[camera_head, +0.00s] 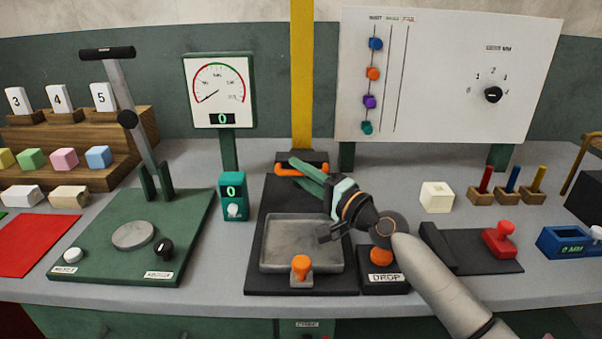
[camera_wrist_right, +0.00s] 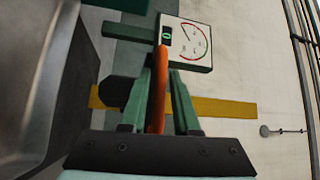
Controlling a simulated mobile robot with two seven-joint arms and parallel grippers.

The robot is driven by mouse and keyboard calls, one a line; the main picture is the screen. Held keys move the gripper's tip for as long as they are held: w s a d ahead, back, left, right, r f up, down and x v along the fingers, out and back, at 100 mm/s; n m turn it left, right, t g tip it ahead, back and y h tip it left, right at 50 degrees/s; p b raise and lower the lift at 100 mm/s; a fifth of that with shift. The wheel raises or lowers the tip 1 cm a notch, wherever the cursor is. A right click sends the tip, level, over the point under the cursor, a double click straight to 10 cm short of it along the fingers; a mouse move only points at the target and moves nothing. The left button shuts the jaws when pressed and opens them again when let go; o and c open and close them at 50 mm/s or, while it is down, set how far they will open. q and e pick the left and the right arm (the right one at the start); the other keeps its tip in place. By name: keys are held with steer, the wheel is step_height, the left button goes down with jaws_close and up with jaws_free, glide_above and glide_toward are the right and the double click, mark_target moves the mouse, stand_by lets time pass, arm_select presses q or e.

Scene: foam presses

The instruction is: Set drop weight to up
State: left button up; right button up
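The drop weight (camera_head: 317,157) is a dark block with an orange handle low on the yellow column, just behind the steel tray (camera_head: 262,250). My right gripper (camera_head: 292,167) reaches in from the front right, with its green fingers at the orange handle. Part of the handle is hidden behind the fingers in the head view. My left gripper is not in view.
An orange DROP button (camera_head: 381,257) and an orange knob (camera_head: 301,265) stand near the bench front. A teal counter box (camera_head: 233,196) and a gauge (camera_head: 219,92) stand left of the column. A green press (camera_head: 132,230) is farther left. A white panel (camera_head: 450,70) is behind right.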

jaws_close()
stand_by(1.3)
